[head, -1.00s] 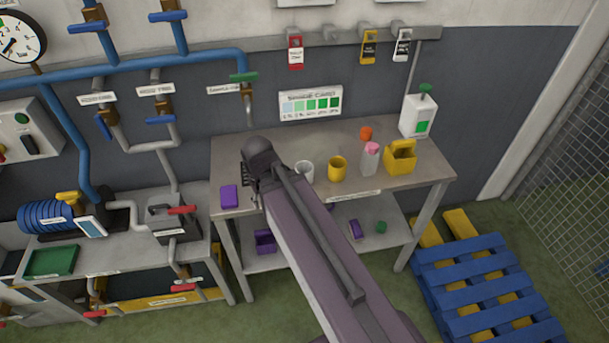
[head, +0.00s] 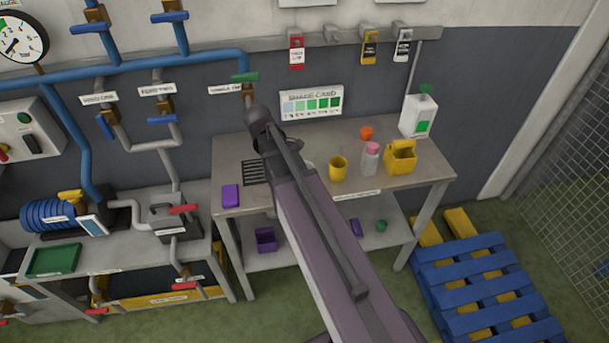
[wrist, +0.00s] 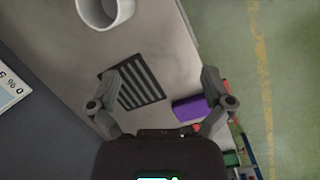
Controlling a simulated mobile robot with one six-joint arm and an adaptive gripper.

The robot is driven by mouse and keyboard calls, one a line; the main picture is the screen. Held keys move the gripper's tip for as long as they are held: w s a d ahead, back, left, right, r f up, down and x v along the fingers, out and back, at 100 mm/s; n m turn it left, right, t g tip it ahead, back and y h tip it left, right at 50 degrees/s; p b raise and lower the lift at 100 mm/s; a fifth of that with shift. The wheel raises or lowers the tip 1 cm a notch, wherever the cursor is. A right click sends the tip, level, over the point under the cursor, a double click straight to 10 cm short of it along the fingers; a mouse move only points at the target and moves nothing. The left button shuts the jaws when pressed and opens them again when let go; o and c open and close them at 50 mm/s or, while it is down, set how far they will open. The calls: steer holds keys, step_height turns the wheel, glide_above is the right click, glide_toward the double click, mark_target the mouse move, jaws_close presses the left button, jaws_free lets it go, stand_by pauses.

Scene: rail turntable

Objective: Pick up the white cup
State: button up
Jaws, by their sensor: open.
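The white cup (wrist: 104,10) shows at the top edge of the wrist view, partly cut off, standing on the grey workbench (wrist: 165,50). The cup lies beyond the fingertips, toward the left finger's side, and is not between the fingers. In the head view the gripper is mostly hidden behind my arm.
A black grate (head: 257,172) and a purple block (head: 230,196) lie on the bench's left part. A wall backs the bench.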

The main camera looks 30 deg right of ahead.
steer(key=w+d+r+n+h, duration=0.1)
steer(key=w+d+n, duration=0.4)
steer(key=shift+d+r+g+h, duration=0.15)
steer(key=shift+d+g+h, duration=0.05)
steer(key=shift+g+h, duration=0.1)
steer(key=b+x, duration=0.7)
steer(key=x, duration=0.1)
steer(key=shift+d+f+b, duration=0.1)
steer(key=shift+f+b, duration=0.2)
stand_by(0.3)
stand_by(0.5)
steer(key=shift+b+x, duration=2.35)
steer(key=shift+x, duration=0.2)
steer(key=shift+s, duration=0.15)
steer(key=c, duration=0.7)
